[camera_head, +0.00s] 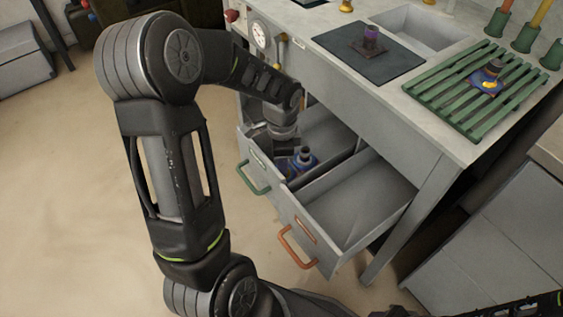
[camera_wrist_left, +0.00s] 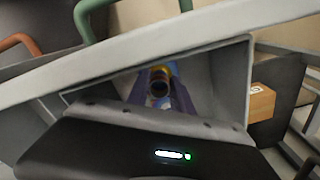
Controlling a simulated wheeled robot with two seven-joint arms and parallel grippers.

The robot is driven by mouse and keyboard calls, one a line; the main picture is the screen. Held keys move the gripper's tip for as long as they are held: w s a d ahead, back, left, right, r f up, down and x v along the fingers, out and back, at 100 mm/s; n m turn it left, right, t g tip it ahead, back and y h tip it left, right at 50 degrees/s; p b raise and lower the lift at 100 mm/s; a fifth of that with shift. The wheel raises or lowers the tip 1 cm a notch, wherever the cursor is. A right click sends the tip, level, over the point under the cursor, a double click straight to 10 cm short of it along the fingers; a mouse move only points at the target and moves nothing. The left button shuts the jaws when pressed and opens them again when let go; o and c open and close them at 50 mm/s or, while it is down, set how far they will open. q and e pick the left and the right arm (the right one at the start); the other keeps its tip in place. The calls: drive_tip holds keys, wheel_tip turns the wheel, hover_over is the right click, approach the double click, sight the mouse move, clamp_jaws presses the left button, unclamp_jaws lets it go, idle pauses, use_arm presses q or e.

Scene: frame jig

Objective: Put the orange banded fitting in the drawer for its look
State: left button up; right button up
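Two drawers of the grey bench stand open side by side: one with a green handle (camera_head: 253,179) and one with an orange handle (camera_head: 297,246). A fitting (camera_head: 304,157) with a blue base and dark neck is inside the green-handled drawer. In the left wrist view a fitting (camera_wrist_left: 160,82) with an orange-brown ring and yellow and blue parts shows just beyond my gripper body. My left gripper (camera_head: 286,143) reaches down into the green-handled drawer, close beside the fitting. My right gripper is not in view. The orange-handled drawer looks empty.
A blue-and-yellow fitting (camera_head: 489,76) with an orange-brown top is on a green slatted rack (camera_head: 445,108). A dial gauge (camera_head: 260,35) is at the bench's left end.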

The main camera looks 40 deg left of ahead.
use_arm(q)
drive_tip(key=o, duration=0.4)
drive_tip(key=shift+r, duration=0.1)
drive_tip(key=shift+r+p, duration=0.3)
drive_tip(key=shift+r, duration=0.3)
wheel_tip(320, 180, up, 11)
drive_tip(key=p, duration=0.3)
